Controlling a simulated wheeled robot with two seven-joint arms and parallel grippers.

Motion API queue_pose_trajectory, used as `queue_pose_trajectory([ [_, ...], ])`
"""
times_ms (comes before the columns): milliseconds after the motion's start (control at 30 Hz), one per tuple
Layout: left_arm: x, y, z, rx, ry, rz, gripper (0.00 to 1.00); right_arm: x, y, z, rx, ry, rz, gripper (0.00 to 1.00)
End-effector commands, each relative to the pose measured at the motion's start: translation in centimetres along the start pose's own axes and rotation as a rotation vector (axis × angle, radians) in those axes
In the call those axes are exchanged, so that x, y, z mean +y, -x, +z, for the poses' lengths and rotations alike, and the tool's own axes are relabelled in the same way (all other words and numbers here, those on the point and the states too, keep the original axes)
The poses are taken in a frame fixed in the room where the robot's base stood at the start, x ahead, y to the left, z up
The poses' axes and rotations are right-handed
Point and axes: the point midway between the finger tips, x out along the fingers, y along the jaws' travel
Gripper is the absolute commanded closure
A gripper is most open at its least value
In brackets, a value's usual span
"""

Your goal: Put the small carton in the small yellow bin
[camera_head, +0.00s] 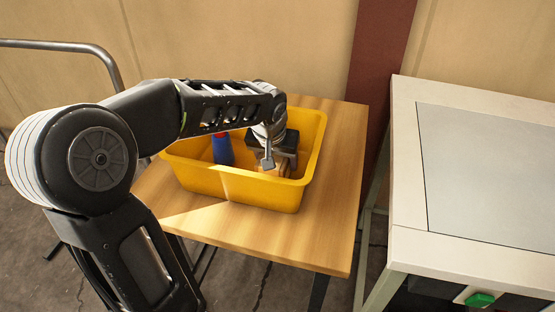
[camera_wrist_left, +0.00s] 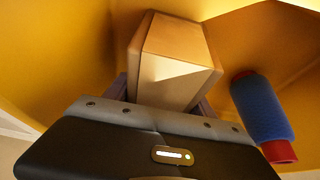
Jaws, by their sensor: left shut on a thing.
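The small yellow bin (camera_head: 240,189) stands on a wooden table in the head view. My left gripper (camera_head: 272,168) reaches down inside the bin, toward its right side. It is shut on the small carton (camera_head: 264,171), a brown box that is partly hidden by the gripper. In the left wrist view the carton (camera_wrist_left: 175,65) sits between the fingers, with the yellow bin wall (camera_wrist_left: 70,60) around it. I cannot tell whether the carton touches the bin floor. My right gripper is not in view.
A blue and red cylindrical thing (camera_head: 222,149) is in the bin, left of the carton; it also shows in the left wrist view (camera_wrist_left: 262,110). The wooden table (camera_head: 320,235) is bare in front. A white-framed workbench (camera_head: 480,180) stands at the right.

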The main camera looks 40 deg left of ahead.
Motion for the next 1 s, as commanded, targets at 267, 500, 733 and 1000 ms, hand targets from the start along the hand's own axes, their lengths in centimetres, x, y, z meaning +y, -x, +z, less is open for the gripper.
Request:
queue_pose_trajectory([
  [267, 0.0, -0.2, 0.1, 0.000, 0.000, 0.000, 0.26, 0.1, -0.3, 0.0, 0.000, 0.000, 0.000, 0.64],
  [500, 0.0, -0.2, 0.1, 0.000, 0.000, 0.000, 0.15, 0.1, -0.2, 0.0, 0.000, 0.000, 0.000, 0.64],
  [733, 0.0, 0.1, 0.0, 0.000, 0.000, 0.000, 0.15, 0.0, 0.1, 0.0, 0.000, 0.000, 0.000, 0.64],
  [1000, 0.0, 3.5, -0.2, 0.004, 0.001, 0.000, 0.15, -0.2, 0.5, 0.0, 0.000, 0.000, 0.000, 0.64],
])
